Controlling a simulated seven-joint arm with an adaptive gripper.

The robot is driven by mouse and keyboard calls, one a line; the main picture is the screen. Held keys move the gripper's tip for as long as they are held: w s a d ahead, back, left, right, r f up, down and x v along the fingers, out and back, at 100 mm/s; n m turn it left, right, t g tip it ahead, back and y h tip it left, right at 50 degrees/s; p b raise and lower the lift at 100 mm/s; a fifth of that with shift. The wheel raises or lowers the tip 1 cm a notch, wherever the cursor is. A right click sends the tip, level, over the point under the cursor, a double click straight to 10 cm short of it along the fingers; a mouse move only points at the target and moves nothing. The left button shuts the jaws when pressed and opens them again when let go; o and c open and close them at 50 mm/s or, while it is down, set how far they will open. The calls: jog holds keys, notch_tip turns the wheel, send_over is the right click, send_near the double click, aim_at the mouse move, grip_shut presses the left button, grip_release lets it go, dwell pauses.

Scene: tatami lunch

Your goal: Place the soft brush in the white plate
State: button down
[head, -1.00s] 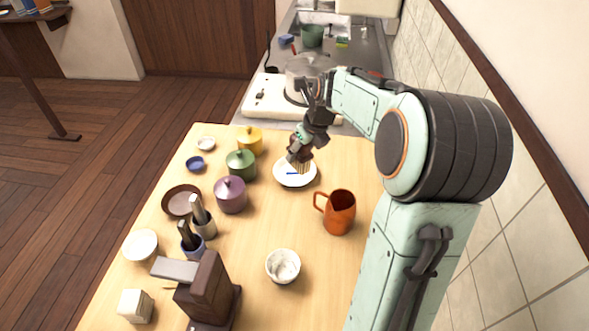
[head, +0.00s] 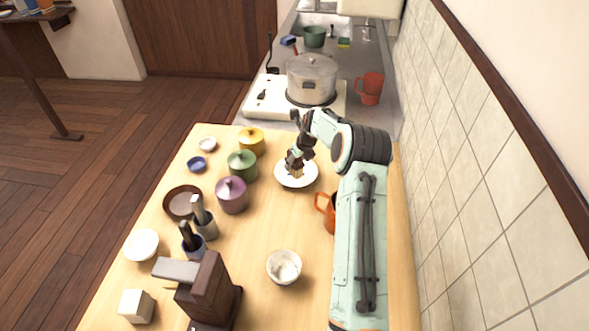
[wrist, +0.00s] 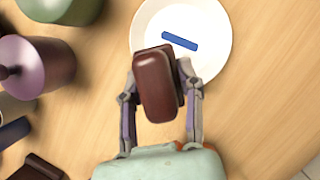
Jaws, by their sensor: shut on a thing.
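The soft brush (wrist: 155,92) has a dark reddish-brown back. My gripper (wrist: 160,78) is shut on it, one finger on each side. In the head view, my gripper (head: 299,158) is over the far left part of the white plate (head: 304,182), with the brush's tan bristle end (head: 292,171) low over the plate. I cannot tell whether the bristles touch it. In the wrist view, the white plate (wrist: 221,58) lies beyond the brush, with a small blue bar (wrist: 180,41) on it. The brush hides part of the plate's near edge.
Purple (head: 231,196), green (head: 242,165) and yellow (head: 251,141) lidded pots stand left of the plate. An orange mug (head: 327,208) is partly hidden behind my arm. A white cup (head: 284,267) stands nearer. The table between cup and plate is clear.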

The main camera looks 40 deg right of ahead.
aim_at(295, 170)
jog(key=shift+w+d+f, duration=0.2)
jog(key=shift+w+f, duration=0.2)
jog(key=shift+f, duration=1.7)
jog(key=shift+f, duration=0.15)
jog(key=c, duration=0.7)
grip_release()
